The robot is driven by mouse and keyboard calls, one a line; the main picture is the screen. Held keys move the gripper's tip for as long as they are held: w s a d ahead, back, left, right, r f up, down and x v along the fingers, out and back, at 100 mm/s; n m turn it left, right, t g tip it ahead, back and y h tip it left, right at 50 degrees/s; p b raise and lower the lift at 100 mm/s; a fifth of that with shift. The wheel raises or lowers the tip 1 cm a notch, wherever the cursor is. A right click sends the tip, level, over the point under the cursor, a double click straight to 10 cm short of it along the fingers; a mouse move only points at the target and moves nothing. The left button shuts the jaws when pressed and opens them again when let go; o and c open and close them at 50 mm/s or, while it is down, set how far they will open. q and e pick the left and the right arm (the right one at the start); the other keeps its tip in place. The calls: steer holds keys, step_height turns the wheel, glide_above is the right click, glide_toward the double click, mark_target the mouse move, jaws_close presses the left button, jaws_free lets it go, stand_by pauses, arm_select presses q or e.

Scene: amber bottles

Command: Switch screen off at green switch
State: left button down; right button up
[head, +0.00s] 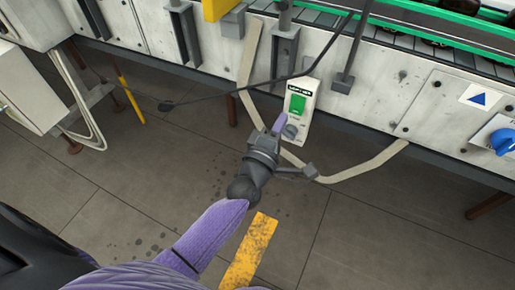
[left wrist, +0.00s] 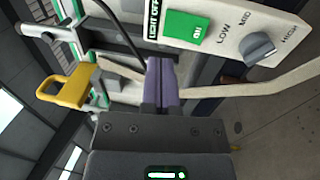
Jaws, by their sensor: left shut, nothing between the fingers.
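The green switch (head: 298,104) is on a small white control box (head: 304,88) hanging at the front of the conveyor. In the left wrist view the green switch (left wrist: 184,27) carries white lettering, with a black label beside it. A grey knob (left wrist: 257,47) marked LOW, MID, HIGH is on the same box. My left gripper (head: 279,123) is shut and empty, its purple fingers close to the box, beside the knob in the head view. In the left wrist view its fingertips (left wrist: 161,72) look apart from the switch. I cannot make out a screen. My right gripper is out of view.
A pale strap or hose (head: 362,176) loops below the box, and a black cable (head: 262,88) crosses above it. A yellow floor stripe (head: 250,250) lies below.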

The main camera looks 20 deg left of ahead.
arm_select(q)
steer(key=s+p, duration=0.2)
steer(key=s, duration=0.6)
steer(key=shift+r, duration=0.45)
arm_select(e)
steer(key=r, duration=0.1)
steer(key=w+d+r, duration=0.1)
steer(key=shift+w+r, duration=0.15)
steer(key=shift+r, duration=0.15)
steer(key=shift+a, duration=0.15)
